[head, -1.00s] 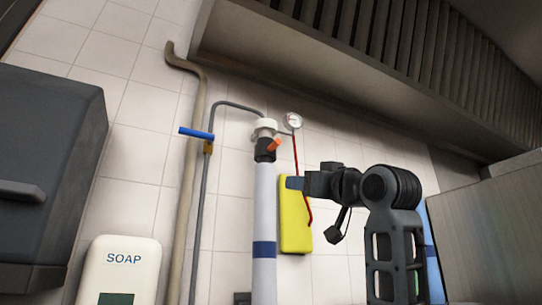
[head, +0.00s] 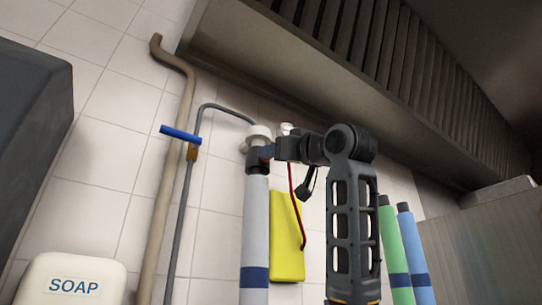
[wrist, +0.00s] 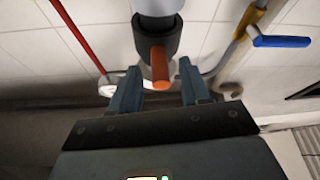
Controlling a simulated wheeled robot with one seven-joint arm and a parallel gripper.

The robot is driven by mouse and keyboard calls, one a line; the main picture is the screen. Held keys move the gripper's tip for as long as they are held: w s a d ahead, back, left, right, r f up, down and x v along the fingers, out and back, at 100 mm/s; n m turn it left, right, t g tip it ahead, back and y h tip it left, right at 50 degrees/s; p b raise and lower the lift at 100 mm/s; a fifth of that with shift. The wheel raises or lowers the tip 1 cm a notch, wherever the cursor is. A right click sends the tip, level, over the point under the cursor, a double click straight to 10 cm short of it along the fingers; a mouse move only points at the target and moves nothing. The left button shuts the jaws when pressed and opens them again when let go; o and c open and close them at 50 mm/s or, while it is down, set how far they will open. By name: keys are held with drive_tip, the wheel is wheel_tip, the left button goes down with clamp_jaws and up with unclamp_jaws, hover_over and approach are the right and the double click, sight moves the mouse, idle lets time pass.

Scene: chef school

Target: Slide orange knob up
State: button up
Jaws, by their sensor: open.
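The orange knob (wrist: 160,68) sticks out from the black collar (wrist: 157,38) of a white upright pipe in the wrist view. My gripper (wrist: 159,80) has its two blue-grey fingers apart, one on each side of the knob, with visible gaps. Whether a finger touches the knob cannot be told. In the head view my gripper (head: 267,152) is at the black collar, just under the white pipe top (head: 257,134), and hides the knob. The white pipe (head: 255,220) runs down from there with a dark blue band.
A yellow panel (head: 286,240) and a red tube (head: 296,205) are right of the white pipe. A blue-handled valve (head: 181,134) and thin grey pipe are to the left. Green (head: 393,245) and blue (head: 414,250) cylinders stand right of my arm. A metal hood (head: 330,80) hangs above.

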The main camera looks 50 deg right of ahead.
drive_tip(key=shift+x, duration=1)
clamp_jaws()
